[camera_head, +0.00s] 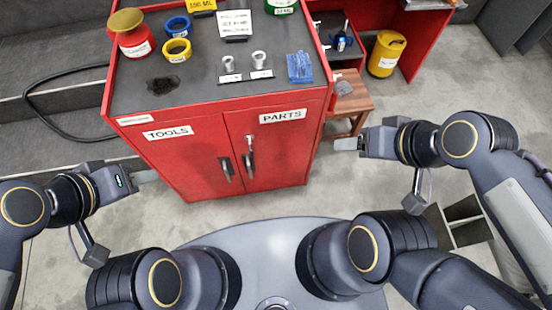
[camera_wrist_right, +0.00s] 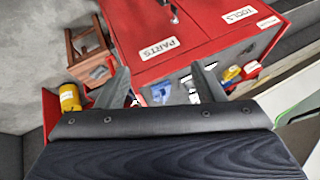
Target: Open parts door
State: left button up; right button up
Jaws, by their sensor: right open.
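The red cabinet has a parts door (camera_head: 283,150) on the right, with a white PARTS label, and a tools door (camera_head: 183,158) on the left. Both look closed. The parts door handle (camera_head: 250,162) is dark and upright near the middle seam, below a small lock (camera_head: 249,141). In the right wrist view the parts door (camera_wrist_right: 152,20) shows upside down. My right gripper (camera_head: 347,144) is right of the cabinet, apart from it; its fingers (camera_wrist_right: 164,85) are spread and empty. My left gripper (camera_head: 147,176) is left of the cabinet, clear of the doors; its finger gap is hard to see.
The cabinet top (camera_head: 200,85) holds a red jar (camera_head: 134,40), tape rolls, metal parts and a blue packet (camera_head: 299,67). A wooden stool (camera_head: 350,102) stands right of the cabinet, near a yellow can (camera_head: 386,54). The floor before the doors is clear down to my base.

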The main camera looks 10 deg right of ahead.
aim_at(282, 136)
jog(key=j, duration=0.95)
jog(key=k+j+z, duration=0.15)
jog(key=j, duration=0.8)
